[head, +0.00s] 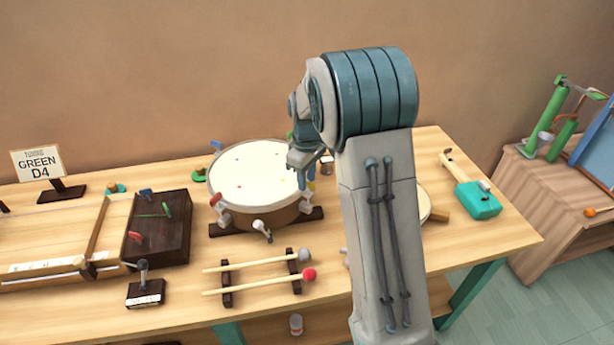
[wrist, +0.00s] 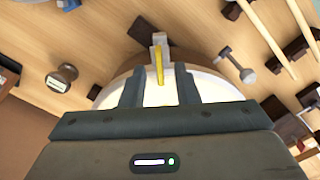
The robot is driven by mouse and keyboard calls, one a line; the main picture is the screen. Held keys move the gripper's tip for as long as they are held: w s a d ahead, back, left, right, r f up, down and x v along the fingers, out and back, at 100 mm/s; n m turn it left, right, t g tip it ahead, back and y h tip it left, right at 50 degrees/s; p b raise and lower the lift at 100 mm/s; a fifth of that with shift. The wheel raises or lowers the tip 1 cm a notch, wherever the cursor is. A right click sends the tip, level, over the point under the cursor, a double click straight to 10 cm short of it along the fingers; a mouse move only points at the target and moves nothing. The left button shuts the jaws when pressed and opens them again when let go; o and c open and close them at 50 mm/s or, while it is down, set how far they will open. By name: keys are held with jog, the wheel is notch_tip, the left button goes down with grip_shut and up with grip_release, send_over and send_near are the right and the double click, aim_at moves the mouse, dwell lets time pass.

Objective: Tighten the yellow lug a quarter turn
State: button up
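The yellow lug (wrist: 158,62) stands at the drum's rim in the wrist view, on a pale bracket. The drum (head: 255,172) has a cream head and a brown shell and sits on the table in the head view. My gripper (wrist: 158,80) is open, with one finger to each side of the yellow lug and a visible gap on both sides. I cannot tell how deep the lug sits between the fingers. In the head view my gripper (head: 304,172) is over the drum's right edge, and my arm hides part of that side.
A red lug (head: 217,199) and a white lug (head: 261,227) stand on the drum's near rim. Two mallets (head: 262,282) lie on a rack in front. A dark wooden box (head: 160,240) stands left. A teal block (head: 477,199) lies at the right of the table.

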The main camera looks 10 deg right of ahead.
grip_shut()
jog(key=shift+m, duration=0.3)
jog(key=m, duration=0.6)
jog(key=shift+d, duration=0.1)
jog(key=m, duration=1.1)
jog(key=shift+d+p, duration=0.2)
jog(key=shift+p, duration=0.1)
dwell(0.4)
